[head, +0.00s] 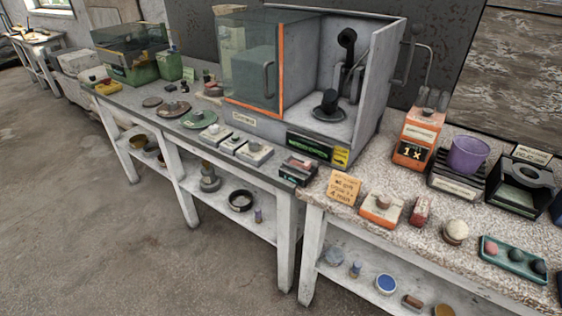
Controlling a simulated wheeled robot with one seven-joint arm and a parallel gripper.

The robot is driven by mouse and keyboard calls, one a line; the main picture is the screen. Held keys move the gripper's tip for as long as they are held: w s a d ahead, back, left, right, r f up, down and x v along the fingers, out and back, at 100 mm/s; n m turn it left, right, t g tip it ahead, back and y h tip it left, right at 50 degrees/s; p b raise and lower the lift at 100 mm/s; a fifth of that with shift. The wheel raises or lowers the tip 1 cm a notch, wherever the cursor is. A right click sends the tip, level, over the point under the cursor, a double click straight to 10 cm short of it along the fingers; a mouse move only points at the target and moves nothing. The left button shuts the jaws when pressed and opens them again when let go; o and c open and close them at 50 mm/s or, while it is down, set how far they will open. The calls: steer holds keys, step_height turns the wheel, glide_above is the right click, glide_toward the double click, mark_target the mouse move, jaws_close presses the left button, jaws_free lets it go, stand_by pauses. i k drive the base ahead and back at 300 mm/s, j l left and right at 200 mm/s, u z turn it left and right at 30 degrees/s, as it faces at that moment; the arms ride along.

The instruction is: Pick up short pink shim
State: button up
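I cannot make out a piece that is clearly the short pink shim. A small pinkish-red flat piece (300,163) shows in a dark tray at the front edge of the grey bench, below the glass-doored cabinet; it is too small to tell its shape. A dull red block (420,211) stands on the speckled bench at the right. A pink ball (490,248) sits in a green tray (516,261) farther right. My gripper is not in view.
The cabinet (254,66) stands on the grey bench (225,150). An orange box (416,140), a purple cup (467,156) and a pale ball (456,229) stand on the speckled bench (385,165). Lower shelves hold small parts. The floor (90,230) at left is clear.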

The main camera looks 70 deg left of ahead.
mark_target(307, 166)
steer(key=u, duration=1.6)
steer(key=i+l+u, duration=0.1)
steer(key=u, duration=0.3)
steer(key=l+u, duration=0.15)
steer(key=u, duration=0.25)
steer(key=i+l+u, duration=0.1)
steer(key=u, duration=0.3)
steer(key=l+u, duration=0.25)
steer(key=l, duration=0.7)
steer(key=l+u, duration=0.25)
steer(key=l, duration=0.75)
